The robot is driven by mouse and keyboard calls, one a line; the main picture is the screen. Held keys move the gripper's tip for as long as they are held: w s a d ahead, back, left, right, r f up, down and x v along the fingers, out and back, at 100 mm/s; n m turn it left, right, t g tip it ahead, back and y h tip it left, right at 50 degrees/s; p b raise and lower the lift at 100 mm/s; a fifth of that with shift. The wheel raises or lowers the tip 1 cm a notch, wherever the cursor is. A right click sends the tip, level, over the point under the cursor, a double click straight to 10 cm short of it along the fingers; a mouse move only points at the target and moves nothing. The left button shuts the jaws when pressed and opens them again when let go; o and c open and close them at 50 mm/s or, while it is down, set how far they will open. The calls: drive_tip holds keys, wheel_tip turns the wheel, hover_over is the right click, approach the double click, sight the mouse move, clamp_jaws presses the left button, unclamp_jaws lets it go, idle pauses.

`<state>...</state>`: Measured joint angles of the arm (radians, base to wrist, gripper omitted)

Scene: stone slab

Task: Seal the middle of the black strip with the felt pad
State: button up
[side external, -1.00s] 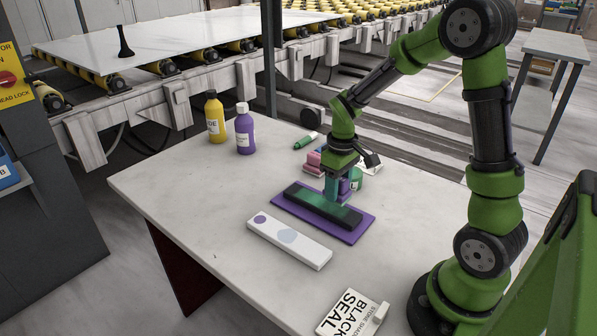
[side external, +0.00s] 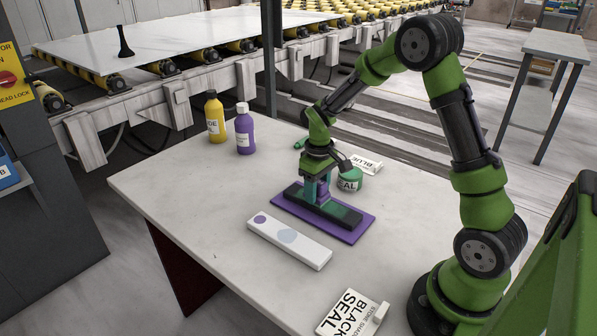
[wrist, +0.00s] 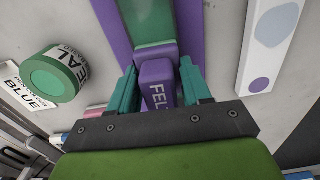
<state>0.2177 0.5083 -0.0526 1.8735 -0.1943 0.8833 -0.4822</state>
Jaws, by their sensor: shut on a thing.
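The black strip (side external: 343,213) lies flat on a purple mat (side external: 356,231). Its exposed top has a dark green sheen, also seen in the wrist view (wrist: 150,28). My gripper (side external: 317,191) is shut on the purple felt pad (wrist: 157,84), with a teal finger on each side. The pad (side external: 324,192) is over the strip, left of its middle in the side view, and appears to touch its top; the exact contact is hidden. An open-looking green tin marked SEAL (side external: 348,181) stands just behind the mat.
A white bar with coloured spots (side external: 290,243) lies in front of the mat. Yellow (side external: 214,118) and purple (side external: 244,131) bottles stand at the back left. A BLUE card (side external: 367,163) lies behind the tin; a BLACK SEAL card (side external: 350,314) is at the front. The table's left is clear.

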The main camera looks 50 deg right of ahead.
drive_tip(key=shift+w, duration=1.4)
drive_tip(key=shift+s, duration=4.35)
wheel_tip(320, 180, up, 8)
approach(386, 202)
drive_tip(key=shift+f, duration=2.9)
drive_tip(key=shift+f, duration=0.15)
